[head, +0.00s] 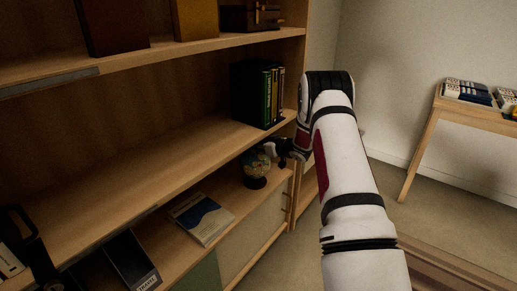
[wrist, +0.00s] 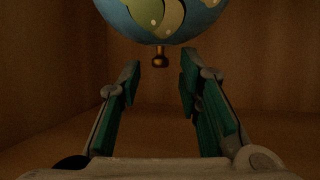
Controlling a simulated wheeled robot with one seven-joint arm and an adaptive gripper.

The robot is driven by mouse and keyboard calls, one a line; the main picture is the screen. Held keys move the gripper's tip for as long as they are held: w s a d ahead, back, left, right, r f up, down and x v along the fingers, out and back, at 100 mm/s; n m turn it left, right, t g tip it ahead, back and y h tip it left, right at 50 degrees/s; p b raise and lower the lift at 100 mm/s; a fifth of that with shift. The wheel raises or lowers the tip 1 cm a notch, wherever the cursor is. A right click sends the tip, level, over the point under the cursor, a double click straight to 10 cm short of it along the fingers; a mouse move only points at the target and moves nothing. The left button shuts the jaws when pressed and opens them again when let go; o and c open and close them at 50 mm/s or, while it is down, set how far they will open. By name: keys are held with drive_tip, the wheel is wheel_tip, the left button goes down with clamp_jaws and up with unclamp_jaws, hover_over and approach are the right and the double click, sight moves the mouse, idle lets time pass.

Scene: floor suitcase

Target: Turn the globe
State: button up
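The globe (head: 257,164) is small, blue with pale yellow-green land, and stands on a dark round base at the right end of the lower shelf. Its lower part fills the top of the wrist view (wrist: 160,18), with a brass pin (wrist: 160,58) under it. My gripper (wrist: 160,77) is open and empty, its two green-padded fingers spread below the globe in that picture. In the head view my gripper (head: 272,149) is just right of the globe, partly hidden by my wrist. I cannot tell whether a finger touches the globe.
A wooden shelf unit (head: 180,130) surrounds the globe, with a board above it. Upright books (head: 257,95) stand on the shelf above. A side table (head: 470,114) stands at right.

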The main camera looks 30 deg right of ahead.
drive_tip(key=shift+w+f, duration=0.1)
drive_tip(key=shift+w, duration=0.2)
clamp_jaws()
